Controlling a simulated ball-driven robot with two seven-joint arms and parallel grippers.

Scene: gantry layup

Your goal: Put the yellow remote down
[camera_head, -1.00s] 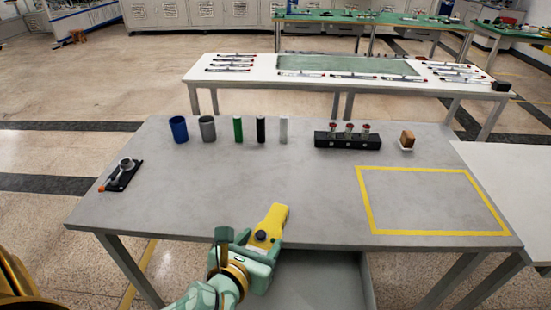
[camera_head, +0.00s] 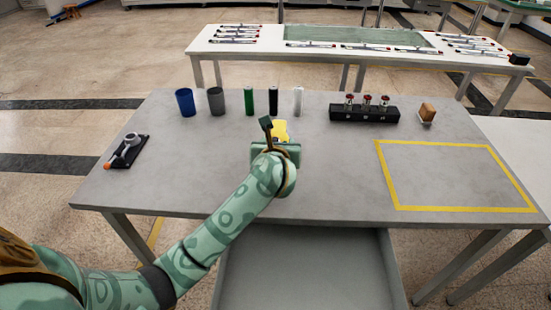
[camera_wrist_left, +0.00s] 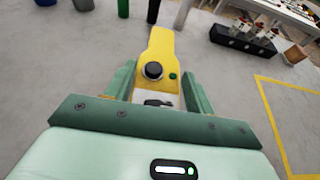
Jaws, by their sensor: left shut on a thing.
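The yellow remote (camera_head: 280,130) shows partly beyond my left gripper (camera_head: 277,143) in the head view, over the middle of the grey table (camera_head: 330,165). In the left wrist view, the yellow remote (camera_wrist_left: 160,52) has a black round knob and a small green button, and points away from me. My left gripper (camera_wrist_left: 158,92) is shut on its near end, with one green finger on each side. Whether the remote touches the tabletop is not clear. My right gripper is not in view.
Behind the remote stand a blue cup (camera_head: 185,102), a grey cup (camera_head: 216,101) and green, black and white cylinders. A black rack (camera_head: 364,114) and a brown block (camera_head: 427,112) are at the back right. A yellow-taped rectangle (camera_head: 388,178) encloses bare table. A black tool holder (camera_head: 128,151) lies left.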

